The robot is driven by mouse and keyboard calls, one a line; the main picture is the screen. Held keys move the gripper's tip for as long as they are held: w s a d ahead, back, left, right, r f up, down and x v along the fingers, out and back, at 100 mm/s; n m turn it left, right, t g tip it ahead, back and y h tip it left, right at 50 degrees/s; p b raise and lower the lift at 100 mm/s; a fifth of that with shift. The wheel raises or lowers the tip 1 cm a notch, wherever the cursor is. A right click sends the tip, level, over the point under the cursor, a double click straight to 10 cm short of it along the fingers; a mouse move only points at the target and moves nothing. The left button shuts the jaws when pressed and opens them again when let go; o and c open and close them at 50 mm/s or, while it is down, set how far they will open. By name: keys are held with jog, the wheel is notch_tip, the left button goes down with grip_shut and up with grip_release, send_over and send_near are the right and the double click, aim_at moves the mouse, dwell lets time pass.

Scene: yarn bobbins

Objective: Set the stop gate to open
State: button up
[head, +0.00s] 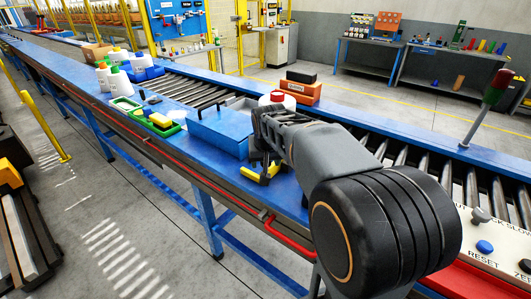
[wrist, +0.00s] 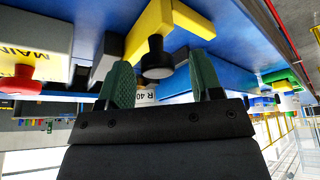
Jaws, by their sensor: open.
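A yellow lever (wrist: 166,28) with a black knob (wrist: 157,58) shows at the top middle of the wrist view. I take it for the stop gate's handle, though no label on it is readable. In the head view the yellow part (head: 266,174) lies at the conveyor's near edge, just below my gripper (head: 263,158). In the wrist view my gripper (wrist: 162,82) is open, its two green fingers on either side of the black knob. Nothing is seen clamped between them, and I cannot tell whether they touch the knob. The gate's position is not clear.
A blue box (head: 222,130) stands left of my gripper. Behind it are a white container with a red lid (head: 277,98) and an orange box (head: 300,90). A box marked MAIN with a red knob (wrist: 22,72) is at the wrist view's left. Bottles (head: 118,80) stand farther left.

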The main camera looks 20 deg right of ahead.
jog(key=v, duration=1.3)
jog(key=shift+s+r, duration=0.15)
jog(key=s+a+f+n, duration=0.1)
jog(key=s+a+f, duration=0.2)
jog(key=s+f, duration=0.3)
jog(key=s+a+f+n+y, duration=0.1)
jog(key=s+a+f+n, duration=0.1)
jog(key=s+f, duration=0.4)
notch_tip(320, 180, down, 5)
jog(key=shift+a, duration=0.6)
jog(key=shift+c, duration=0.2)
